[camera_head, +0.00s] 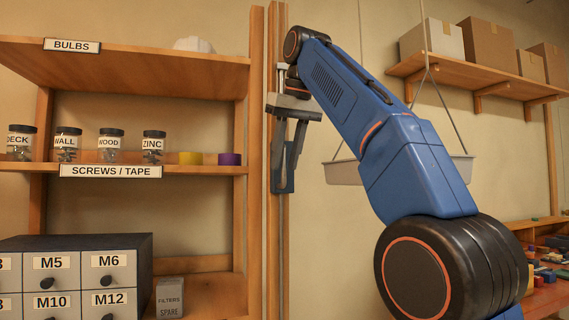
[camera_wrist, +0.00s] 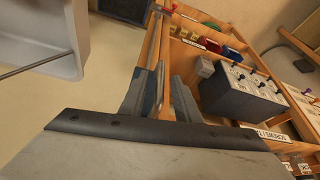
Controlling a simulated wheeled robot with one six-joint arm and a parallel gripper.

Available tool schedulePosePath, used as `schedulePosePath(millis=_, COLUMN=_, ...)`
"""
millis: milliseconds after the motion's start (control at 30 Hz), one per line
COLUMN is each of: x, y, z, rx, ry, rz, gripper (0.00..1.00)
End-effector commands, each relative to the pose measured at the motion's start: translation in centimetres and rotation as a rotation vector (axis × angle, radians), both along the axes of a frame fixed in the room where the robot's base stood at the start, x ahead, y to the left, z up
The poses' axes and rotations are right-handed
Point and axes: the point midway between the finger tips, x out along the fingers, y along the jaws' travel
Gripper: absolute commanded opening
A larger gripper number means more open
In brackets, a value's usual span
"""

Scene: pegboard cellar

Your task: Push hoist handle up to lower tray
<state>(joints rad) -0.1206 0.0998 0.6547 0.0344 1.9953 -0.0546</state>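The pale hanging tray (camera_head: 342,173) hangs from thin cords at the right of a wooden post, partly behind my arm. It also shows at the upper left in the wrist view (camera_wrist: 72,62). My gripper (camera_head: 284,182) points down in front of the narrow metal rail (camera_head: 281,85) on the post. A small red piece (camera_wrist: 168,7) shows beyond the fingertips, along the rail. I cannot tell whether it is the hoist handle; no handle is clearly visible in the head view.
Wooden shelves with labelled jars (camera_head: 110,145) and a drawer cabinet (camera_head: 75,275) stand left of the post. A shelf of cardboard boxes (camera_head: 488,45) is at upper right. A bench with small coloured parts (camera_head: 545,275) is at lower right. Bare wall lies behind the tray.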

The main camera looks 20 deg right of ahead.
Motion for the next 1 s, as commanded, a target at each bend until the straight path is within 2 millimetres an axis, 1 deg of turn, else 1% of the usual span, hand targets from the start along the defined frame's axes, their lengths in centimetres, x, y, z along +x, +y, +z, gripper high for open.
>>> schedulePosePath(millis=100, x=-0.4, y=-0.1, z=0.5, rx=0.0, ry=-0.002, rz=0.0, gripper=0.3)
schedulePosePath(millis=467, x=-2.9, y=-0.6, z=0.5, rx=0.0, ry=-0.001, rz=0.0, gripper=0.3)
schedulePosePath(millis=667, x=-5.3, y=-1.1, z=0.5, rx=0.0, ry=-0.001, rz=0.0, gripper=0.3)
schedulePosePath(millis=833, x=-8.0, y=-1.6, z=0.5, rx=0.0, ry=-0.002, rz=0.0, gripper=0.3)
schedulePosePath(millis=1000, x=-10.2, y=-2.1, z=0.4, rx=0.0, ry=-0.002, rz=0.0, gripper=0.3)
